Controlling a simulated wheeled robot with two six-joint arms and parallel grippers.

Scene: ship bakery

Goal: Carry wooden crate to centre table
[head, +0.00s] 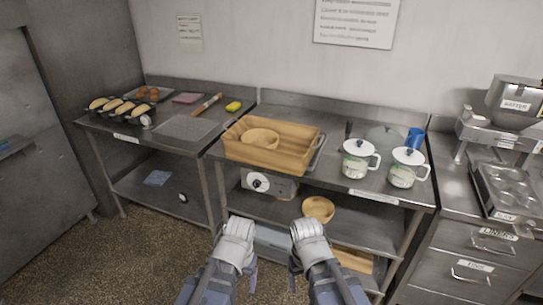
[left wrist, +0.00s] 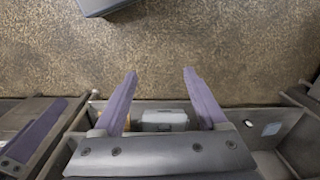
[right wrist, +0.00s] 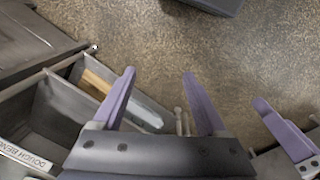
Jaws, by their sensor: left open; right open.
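The wooden crate (head: 270,152) sits on the middle steel bench in the head view, with a round wooden bowl (head: 260,139) inside it. My left gripper (head: 238,228) and right gripper (head: 307,230) are low in the head view, in front of the bench and apart from the crate. In the left wrist view the left gripper's fingers (left wrist: 158,98) are open with nothing between them. In the right wrist view the right gripper's fingers (right wrist: 159,98) are open and empty. The crate does not show in either wrist view. I cannot make out a centre table.
Two white lidded pots (head: 358,160) (head: 406,168) and a blue cup (head: 415,138) stand right of the crate. A left bench (head: 185,127) holds a loaf tray, a rolling pin (head: 207,104) and a yellow block (head: 233,106). Another bowl (head: 318,208) is on the lower shelf. Floor (head: 100,255) at left is clear.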

